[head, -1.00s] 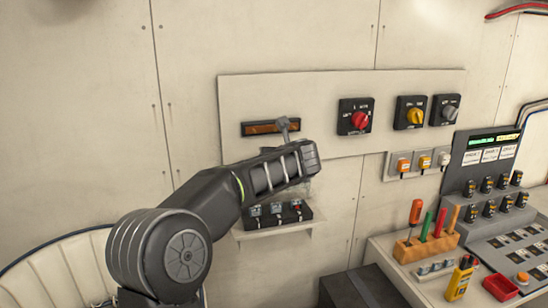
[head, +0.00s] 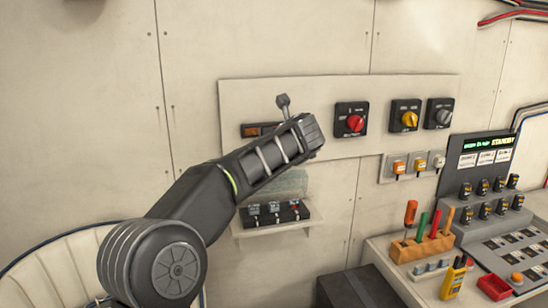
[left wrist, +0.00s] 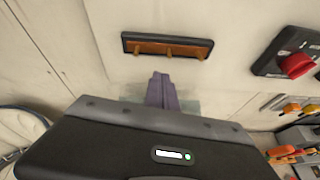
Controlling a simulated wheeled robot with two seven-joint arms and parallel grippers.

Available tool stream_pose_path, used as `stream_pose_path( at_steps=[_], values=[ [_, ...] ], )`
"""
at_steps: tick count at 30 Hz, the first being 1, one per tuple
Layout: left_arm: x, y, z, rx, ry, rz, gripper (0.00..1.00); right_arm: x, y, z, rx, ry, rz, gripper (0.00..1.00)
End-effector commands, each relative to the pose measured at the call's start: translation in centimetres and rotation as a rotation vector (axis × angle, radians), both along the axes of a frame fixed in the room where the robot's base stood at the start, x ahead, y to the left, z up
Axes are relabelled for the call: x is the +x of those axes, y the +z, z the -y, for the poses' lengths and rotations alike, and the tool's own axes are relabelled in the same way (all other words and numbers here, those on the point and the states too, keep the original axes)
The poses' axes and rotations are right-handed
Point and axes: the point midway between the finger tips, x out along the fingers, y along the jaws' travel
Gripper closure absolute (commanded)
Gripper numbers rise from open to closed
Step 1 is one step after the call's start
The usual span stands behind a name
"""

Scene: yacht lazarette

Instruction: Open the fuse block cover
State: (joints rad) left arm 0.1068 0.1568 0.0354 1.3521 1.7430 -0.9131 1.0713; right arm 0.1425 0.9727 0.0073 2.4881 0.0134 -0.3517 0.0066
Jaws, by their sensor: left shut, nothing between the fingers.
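The fuse block (head: 273,216) is a black unit with several small fittings on a white wall shelf. A clear greenish panel, which looks like its cover (head: 288,183), stands raised above the block's back edge against the wall. My left forearm crosses just above it and hides part of it. My left gripper (head: 283,101) is shut and empty, above the panel and apart from it, near the wall. In the left wrist view the shut fingers (left wrist: 162,88) point at the wall, with the clear panel (left wrist: 190,104) partly visible behind them. My right gripper is not in view.
A dark slot with an orange strip (head: 250,130) is on the wall board beside my gripper; it also shows in the left wrist view (left wrist: 167,47). Red (head: 352,119), yellow (head: 405,115) and grey (head: 439,113) rotary switches are to the right. A tool rack (head: 422,247) stands lower right.

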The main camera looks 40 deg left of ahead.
Motion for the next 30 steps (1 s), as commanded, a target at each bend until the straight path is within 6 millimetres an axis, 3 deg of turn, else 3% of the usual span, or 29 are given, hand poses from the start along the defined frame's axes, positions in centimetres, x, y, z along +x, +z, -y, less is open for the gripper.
stream_pose_path(
  at_steps=[3, 9, 18, 22, 26, 30],
  values=[
    [-0.3, 1.8, 0.3, 0.0, 0.0, 0.001, 1.0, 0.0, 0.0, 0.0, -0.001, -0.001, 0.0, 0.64],
    [-0.5, 3.0, 0.5, 0.0, -0.001, 0.0, 1.0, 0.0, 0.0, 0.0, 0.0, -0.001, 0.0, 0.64],
    [-0.5, 2.9, 0.5, 0.0, 0.001, -0.001, 1.0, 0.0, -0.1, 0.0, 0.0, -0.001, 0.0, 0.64],
    [-1.3, 1.8, -0.7, 0.001, 0.022, -0.001, 1.0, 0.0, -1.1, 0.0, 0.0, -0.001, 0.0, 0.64],
    [-4.5, 0.8, -3.7, 0.008, 0.084, 0.025, 1.0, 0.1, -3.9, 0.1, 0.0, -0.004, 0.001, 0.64],
    [-10.4, 0.3, -7.7, 0.191, 0.14, -0.006, 1.0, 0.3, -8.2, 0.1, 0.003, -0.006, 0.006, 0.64]
  ],
)
